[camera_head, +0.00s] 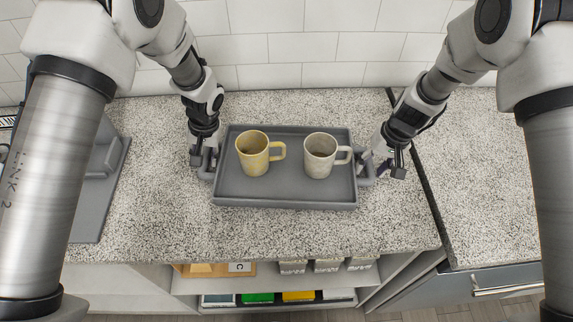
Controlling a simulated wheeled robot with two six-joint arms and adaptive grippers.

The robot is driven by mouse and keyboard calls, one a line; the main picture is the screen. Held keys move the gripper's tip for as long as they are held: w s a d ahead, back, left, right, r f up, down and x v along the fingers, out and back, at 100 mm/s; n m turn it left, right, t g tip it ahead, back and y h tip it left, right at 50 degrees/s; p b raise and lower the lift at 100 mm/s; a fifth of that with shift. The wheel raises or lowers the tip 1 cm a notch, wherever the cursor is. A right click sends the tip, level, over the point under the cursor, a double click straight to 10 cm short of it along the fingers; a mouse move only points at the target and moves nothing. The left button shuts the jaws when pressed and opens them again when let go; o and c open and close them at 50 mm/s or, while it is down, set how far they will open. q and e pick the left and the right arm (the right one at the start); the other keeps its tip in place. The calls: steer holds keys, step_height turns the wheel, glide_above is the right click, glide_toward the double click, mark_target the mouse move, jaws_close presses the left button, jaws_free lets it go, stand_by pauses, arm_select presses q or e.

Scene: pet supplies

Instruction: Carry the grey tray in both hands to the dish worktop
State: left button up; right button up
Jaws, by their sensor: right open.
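The grey tray (285,195) rests on the speckled worktop, with a handle at each short end. A yellow mug (252,154) stands upright in its left half, and a pale speckled mug (319,157) stands upright in its right half. Both mug handles point right. My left gripper (204,163) is at the tray's left handle; its fingers are small and partly hidden, so I cannot tell whether they are closed on it. My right gripper (381,168) is open at the tray's right handle, with its fingers spread beside the handle.
A grey object (100,160) on a grey mat lies at the left. A dark seam separates this worktop from another speckled worktop (485,165) at the right, which is clear where seen. Shelves below hold boxes (258,298). A white tiled wall (300,47) stands behind.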

arm_select(q)
jaws_close()
arm_select(e)
steer(key=c, duration=0.8)
jaws_close()
arm_select(q)
steer(key=shift+r, duration=0.1)
